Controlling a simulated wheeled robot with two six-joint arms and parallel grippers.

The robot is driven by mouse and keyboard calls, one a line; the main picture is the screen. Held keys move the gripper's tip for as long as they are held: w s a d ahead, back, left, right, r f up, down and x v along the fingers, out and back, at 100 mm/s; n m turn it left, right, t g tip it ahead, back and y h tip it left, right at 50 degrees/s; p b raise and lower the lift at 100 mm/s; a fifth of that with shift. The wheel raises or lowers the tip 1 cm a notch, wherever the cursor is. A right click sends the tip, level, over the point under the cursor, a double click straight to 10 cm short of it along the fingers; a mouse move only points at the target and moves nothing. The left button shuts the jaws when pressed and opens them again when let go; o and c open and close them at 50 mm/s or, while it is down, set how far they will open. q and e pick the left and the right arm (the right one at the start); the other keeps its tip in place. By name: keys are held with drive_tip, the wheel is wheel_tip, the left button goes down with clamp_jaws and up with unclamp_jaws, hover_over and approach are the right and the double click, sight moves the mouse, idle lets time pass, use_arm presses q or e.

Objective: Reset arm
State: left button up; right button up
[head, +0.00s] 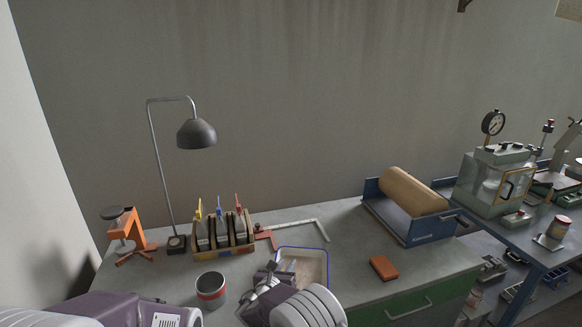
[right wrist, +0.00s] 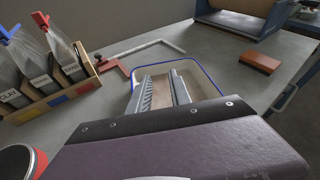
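My right gripper (head: 279,270) is at the front middle of the bench, over the near part of a white tray with a blue rim (head: 327,265). In the right wrist view its two fingers (right wrist: 164,92) are apart, with a brownish surface showing between them and nothing seen held. The blue-rimmed tray (right wrist: 212,82) lies beyond and around the fingers in that view, and its near part is hidden. My left arm shows at the bottom left of the head view, but its gripper is out of the picture.
A grey can with a red band (head: 210,290) stands left of my right gripper. Behind are a wooden rack of labelled bags (head: 224,246), a red-and-white square (head: 300,229), a lamp (head: 197,134) and an orange clamp (head: 126,231). An orange block (head: 384,268) and a blue roll holder (head: 424,231) are right.

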drive_tip(key=d+r+m+g+h, duration=0.25)
drive_tip(key=d+r+m, duration=0.4)
drive_tip(key=d, duration=0.85)
drive_tip(key=s+d+r+m+g+h, duration=0.2)
drive_tip(key=s+d+m+g, duration=0.35)
drive_tip(key=s+d, duration=0.6)
drive_tip(key=s+d+f+m+g+y, duration=0.2)
drive_tip(key=s+m, duration=0.3)
drive_tip(key=s, duration=0.2)
drive_tip(key=s+d+f+m+g+y, duration=0.1)
drive_tip(key=s+m+y, duration=0.1)
drive_tip(key=s+m, duration=0.35)
drive_tip(key=s+a+f+m+g+y, duration=0.1)
drive_tip(key=s+a+f+m+y, duration=0.4)
drive_tip(key=s+a+m, duration=0.3)
drive_tip(key=s+m, duration=0.1)
drive_tip(key=m, duration=0.3)
drive_tip(key=shift+s+a+f, duration=0.2)
drive_tip(key=shift+s+a, duration=0.05)
drive_tip(key=shift+a, duration=0.1)
